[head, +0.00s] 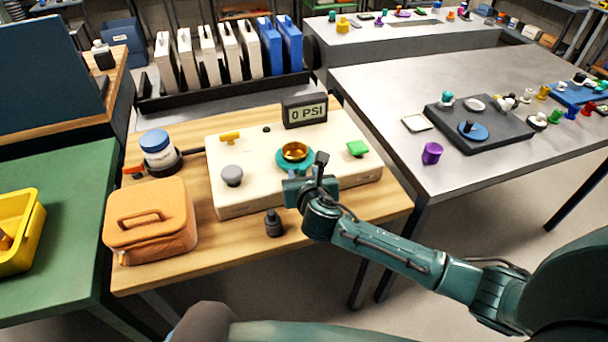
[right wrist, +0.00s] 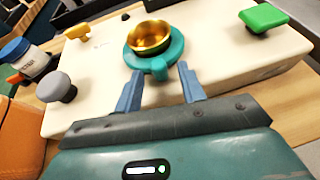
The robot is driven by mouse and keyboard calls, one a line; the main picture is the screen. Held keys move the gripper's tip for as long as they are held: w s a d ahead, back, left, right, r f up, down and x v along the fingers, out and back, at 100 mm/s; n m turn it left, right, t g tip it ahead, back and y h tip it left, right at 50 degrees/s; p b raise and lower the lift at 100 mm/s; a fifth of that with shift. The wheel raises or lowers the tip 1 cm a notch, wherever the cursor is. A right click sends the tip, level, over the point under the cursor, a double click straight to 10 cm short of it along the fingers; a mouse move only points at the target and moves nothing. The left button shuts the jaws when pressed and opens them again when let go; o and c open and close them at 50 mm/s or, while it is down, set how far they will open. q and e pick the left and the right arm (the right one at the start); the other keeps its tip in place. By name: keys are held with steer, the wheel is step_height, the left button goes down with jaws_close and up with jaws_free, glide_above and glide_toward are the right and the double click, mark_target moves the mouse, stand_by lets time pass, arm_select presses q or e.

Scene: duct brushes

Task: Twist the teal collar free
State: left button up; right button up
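The teal collar (head: 282,163) is a ring around a gold cup (head: 295,152) on top of a cream box (head: 238,199). In the right wrist view the collar (right wrist: 177,54) has a short teal tab facing my gripper. My right gripper (right wrist: 158,80) is open, with its two blue-grey fingers spread either side of the line to that tab. Nothing shows held between them. In the head view the right gripper (head: 313,180) is at the collar's near side and hides part of it. I cannot tell whether the fingers touch the tab. My left gripper is not in view.
The box carries a grey knob (head: 232,175), a yellow handle (head: 230,136), a green knob (head: 357,148) and a display reading 0 PSI (head: 305,111). An orange bag (head: 151,220), a blue-lidded jar (head: 157,148) and a dark bottle (head: 273,223) stand around it on the wooden table.

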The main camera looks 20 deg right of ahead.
steer(key=shift+w, duration=0.1)
steer(key=shift+c, duration=0.2)
jaws_close()
